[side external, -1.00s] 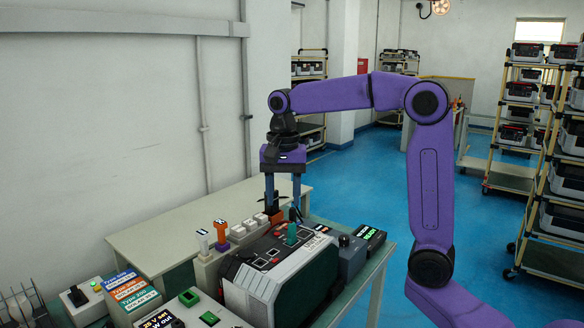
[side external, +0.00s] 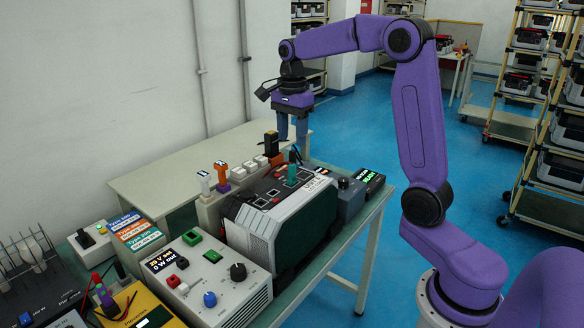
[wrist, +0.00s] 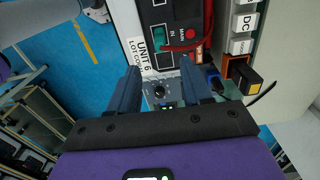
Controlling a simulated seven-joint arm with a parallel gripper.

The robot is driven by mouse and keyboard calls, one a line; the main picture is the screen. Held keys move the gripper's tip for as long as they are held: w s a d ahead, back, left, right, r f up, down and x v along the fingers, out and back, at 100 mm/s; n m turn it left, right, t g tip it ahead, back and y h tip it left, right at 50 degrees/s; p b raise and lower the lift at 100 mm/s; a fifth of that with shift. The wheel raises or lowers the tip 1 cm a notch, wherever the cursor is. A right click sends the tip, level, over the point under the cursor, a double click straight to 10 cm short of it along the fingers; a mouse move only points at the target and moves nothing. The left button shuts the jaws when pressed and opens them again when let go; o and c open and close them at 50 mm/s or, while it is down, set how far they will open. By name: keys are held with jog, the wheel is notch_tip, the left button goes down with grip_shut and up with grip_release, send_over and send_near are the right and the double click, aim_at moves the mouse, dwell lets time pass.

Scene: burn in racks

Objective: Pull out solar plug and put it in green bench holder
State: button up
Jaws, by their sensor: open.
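A green plug (side external: 292,174) stands upright in the top panel of the black-and-grey power unit (side external: 318,215); it also shows in the wrist view (wrist: 158,31). No solar label on it is readable. My gripper (side external: 293,140) is open and empty, pointing down near the unit's far end. In the wrist view its fingertips (wrist: 160,70) lie apart over a grey knob module (wrist: 150,98), beside the unit, with the green plug beyond them.
A black plug (side external: 271,143) stands in an orange holder (wrist: 237,66) close beside my gripper, with a blue holder (wrist: 211,76) nearby. White blocks (side external: 249,167) and orange and white plugs line the unit's left side. The rear table (side external: 165,185) is clear.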

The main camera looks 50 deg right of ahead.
aim_at(292, 178)
notch_tip(292, 178, down, 11)
dwell(0.4)
grip_shut()
